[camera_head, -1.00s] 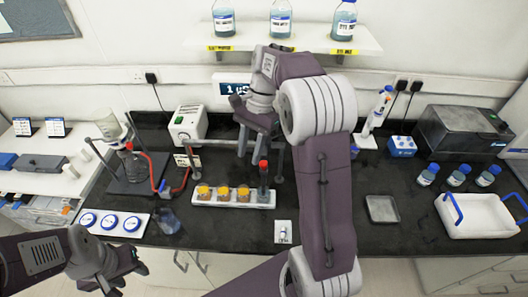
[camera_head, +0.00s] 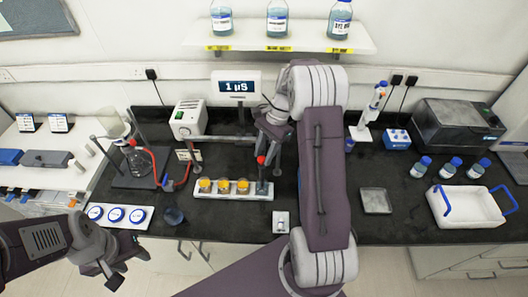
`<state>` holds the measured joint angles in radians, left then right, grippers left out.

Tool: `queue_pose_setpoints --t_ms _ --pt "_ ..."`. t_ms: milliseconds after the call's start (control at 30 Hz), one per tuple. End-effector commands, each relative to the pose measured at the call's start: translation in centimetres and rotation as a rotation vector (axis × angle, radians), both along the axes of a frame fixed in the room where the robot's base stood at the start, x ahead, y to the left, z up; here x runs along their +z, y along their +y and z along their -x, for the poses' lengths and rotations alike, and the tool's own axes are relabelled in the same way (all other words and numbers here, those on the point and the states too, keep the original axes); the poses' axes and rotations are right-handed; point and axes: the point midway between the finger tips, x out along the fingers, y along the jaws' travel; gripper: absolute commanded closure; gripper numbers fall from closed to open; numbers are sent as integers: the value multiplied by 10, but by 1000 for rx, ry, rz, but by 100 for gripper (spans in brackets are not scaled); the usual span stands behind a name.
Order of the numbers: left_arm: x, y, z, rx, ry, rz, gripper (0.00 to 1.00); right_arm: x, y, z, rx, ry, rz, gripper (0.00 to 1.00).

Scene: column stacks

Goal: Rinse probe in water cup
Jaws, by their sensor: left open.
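A probe (camera_head: 261,160) with a red top stands upright at the right end of the white rack (camera_head: 199,193). Its lower end goes into a dark cup (camera_head: 264,188). Amber cups (camera_head: 223,186) fill the rest of the rack. A bluish, clear cup (camera_head: 173,216) stands on the counter left of the rack; I cannot tell which cup holds the water. My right gripper (camera_head: 270,157) points down just above and beside the probe's red top; whether its fingers grip it is unclear. My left gripper (camera_head: 112,277) is open and empty, low at the left, before the counter.
A meter (camera_head: 238,86) reading 1 µS stands behind the rack. A white tray (camera_head: 466,207) is at the right. My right arm hides part of the counter.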

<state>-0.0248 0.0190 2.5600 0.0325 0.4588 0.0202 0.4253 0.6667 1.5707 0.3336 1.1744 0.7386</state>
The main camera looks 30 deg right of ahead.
Motion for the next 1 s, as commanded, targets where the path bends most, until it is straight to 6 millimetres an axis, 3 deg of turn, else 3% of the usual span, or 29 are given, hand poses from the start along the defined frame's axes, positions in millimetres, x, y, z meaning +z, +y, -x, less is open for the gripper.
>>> queue_pose_setpoints --t_ms 200,333,1000 --pt "0 0 0 0 0 0 55 -1 0 0 0 0 1 66" --pt "0 0 0 0 0 0 55 -1 0 0 0 0 1 100" --pt "0 0 0 0 0 0 55 -1 0 0 0 -1 2 100"
